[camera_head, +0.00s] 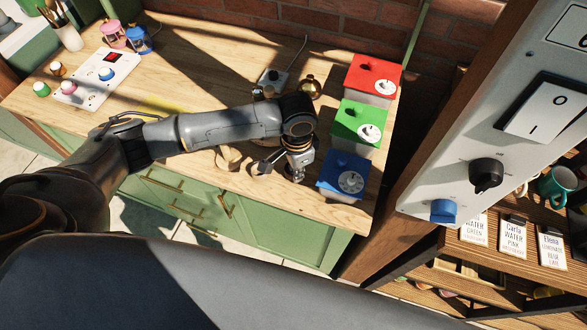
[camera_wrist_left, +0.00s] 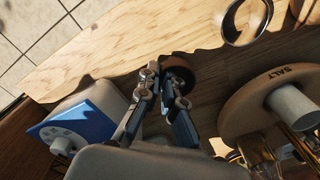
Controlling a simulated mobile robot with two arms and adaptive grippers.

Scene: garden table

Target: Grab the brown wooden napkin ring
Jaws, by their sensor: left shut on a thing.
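The brown wooden napkin ring (camera_wrist_left: 207,76) shows in the left wrist view at the fingertips of my left gripper (camera_wrist_left: 166,72). The jaws are closed on it, and the fingers hide part of it. It is low, at the wooden table top. In the head view my left gripper (camera_head: 297,174) points down near the table's front edge, just left of the blue box. I cannot make out the brown ring in that view. My right gripper is not in view.
The blue box (camera_head: 344,176) stands close beside the gripper, with green (camera_head: 352,122) and red (camera_head: 372,73) boxes behind. In the wrist view, a shiny metal ring (camera_wrist_left: 228,24) and a round wooden piece marked SALT (camera_wrist_left: 245,108) are near. The table's left half has open room.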

